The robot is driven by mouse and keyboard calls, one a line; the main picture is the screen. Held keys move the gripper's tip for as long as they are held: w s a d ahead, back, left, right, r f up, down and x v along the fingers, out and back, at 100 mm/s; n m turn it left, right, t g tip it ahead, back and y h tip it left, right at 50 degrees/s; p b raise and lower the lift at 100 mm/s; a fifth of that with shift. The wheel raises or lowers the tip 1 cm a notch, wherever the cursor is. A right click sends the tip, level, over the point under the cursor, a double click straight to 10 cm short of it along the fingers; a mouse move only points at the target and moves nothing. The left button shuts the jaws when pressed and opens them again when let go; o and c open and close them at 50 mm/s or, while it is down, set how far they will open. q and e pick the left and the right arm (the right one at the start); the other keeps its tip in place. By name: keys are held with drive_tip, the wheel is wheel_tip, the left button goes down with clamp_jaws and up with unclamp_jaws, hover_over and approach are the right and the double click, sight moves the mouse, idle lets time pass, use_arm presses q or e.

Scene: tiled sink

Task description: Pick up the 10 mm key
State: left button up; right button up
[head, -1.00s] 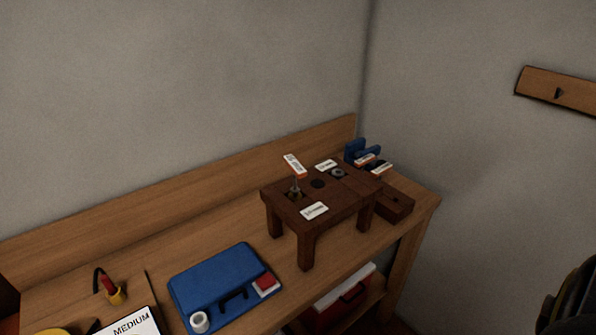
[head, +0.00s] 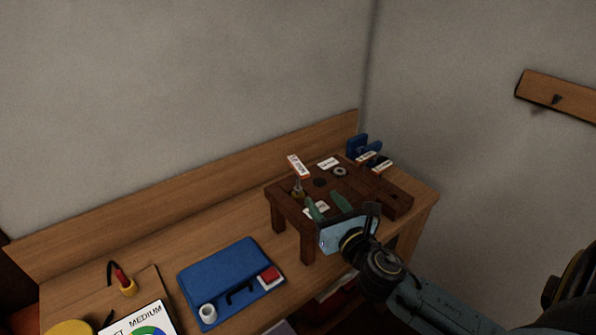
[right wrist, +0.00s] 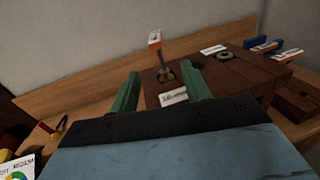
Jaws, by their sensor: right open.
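A key with an orange-and-white tag (head: 298,165) stands upright in the left part of a dark wooden stand (head: 283,210). Its tag also shows in the right wrist view (right wrist: 155,40), above a brass-coloured socket. Two more tagged pieces (head: 367,158) (head: 382,165) sit by a blue rack (head: 358,147) to the right. The tag print is too small to tell which is 10 mm. My right gripper (head: 327,203) is open and empty at the stand's front. In the right wrist view, its green fingers (right wrist: 162,70) frame the standing key, which lies beyond them. My left gripper is not in view.
A grey ring (head: 340,171) and a white label (head: 328,163) lie on the stand. A blue case (head: 225,275) with a white roll (head: 208,314) and red block (head: 270,276) lies left. A red-handled tool (head: 123,278) stands further left. A wooden back board (head: 180,203) borders the bench.

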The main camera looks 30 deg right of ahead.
sight(298, 169)
drive_tip(key=shift+n, duration=0.3)
drive_tip(key=w, duration=0.5)
drive_tip(key=w+d+p, duration=0.1)
drive_tip(key=w, duration=0.2)
drive_tip(key=shift+r, duration=0.1)
drive_tip(key=shift+w+r, duration=0.1)
drive_tip(key=shift+w, duration=0.4)
drive_tip(key=w, duration=0.4)
drive_tip(key=shift+w+d+r+p, duration=0.1)
drive_tip(key=shift+w+d+p, duration=0.1)
drive_tip(key=shift+p, duration=0.1)
clamp_jaws()
